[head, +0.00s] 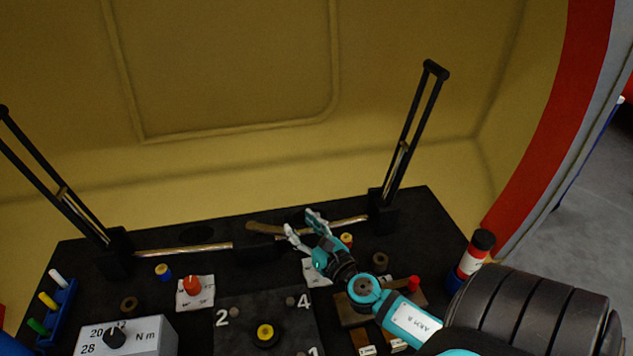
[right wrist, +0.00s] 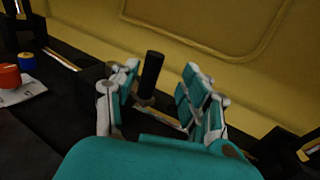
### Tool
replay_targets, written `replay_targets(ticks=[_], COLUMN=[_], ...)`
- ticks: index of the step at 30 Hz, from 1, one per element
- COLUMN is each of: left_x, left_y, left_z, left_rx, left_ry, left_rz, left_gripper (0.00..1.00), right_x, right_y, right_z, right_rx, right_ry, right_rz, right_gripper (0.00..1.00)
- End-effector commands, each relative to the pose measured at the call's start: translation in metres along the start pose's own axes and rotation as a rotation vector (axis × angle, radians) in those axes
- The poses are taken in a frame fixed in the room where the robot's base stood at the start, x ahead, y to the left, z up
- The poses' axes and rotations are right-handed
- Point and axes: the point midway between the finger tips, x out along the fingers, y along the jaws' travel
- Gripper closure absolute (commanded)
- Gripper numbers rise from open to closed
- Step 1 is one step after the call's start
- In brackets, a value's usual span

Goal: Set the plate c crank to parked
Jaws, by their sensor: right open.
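A crank with a brass-coloured arm (head: 268,230) sits by the dark central block (head: 255,247) at the back of the black bench. In the right wrist view its upright black handle (right wrist: 151,74) stands between my open fingers, nearer the left finger. I cannot tell whether either finger touches it. No plate letter or parked mark is readable. My right gripper (head: 303,223) is open at the right end of the crank arm and hides part of it. It also shows in the right wrist view (right wrist: 161,72). My left gripper is out of view.
Tall black wiper-like arms rise at left (head: 75,205) and right (head: 405,140). A red knob (head: 193,285) sits on a white card. A torque box (head: 127,337), a wooden block, and a red-and-white bottle (head: 473,258) stand nearby. A yellow wall rises behind.

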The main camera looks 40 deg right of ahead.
Motion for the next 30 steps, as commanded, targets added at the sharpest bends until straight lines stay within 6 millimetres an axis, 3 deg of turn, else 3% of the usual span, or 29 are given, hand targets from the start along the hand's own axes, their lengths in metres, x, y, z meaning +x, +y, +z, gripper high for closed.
replay_targets(ticks=[3, 9, 22, 26, 30], left_x=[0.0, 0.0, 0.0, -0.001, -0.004], left_y=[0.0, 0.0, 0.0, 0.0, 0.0], left_z=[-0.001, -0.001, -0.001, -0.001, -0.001], left_rx=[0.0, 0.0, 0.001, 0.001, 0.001], left_ry=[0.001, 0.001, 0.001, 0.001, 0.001], left_rz=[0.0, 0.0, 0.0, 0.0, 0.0], left_gripper=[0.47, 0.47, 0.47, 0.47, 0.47], right_x=[-0.028, -0.057, -0.068, -0.068, -0.074], right_y=[-0.001, -0.002, -0.002, -0.002, 0.002], right_z=[-0.002, -0.002, 0.0, -0.005, -0.028], right_rx=[-0.001, -0.004, 0.0, 0.039, 0.274], right_ry=[0.005, 0.004, 0.0, 0.021, 0.125], right_rz=[-0.002, -0.003, -0.003, 0.001, 0.03], right_gripper=[0.54, 0.54, 0.54, 0.71, 0.89])
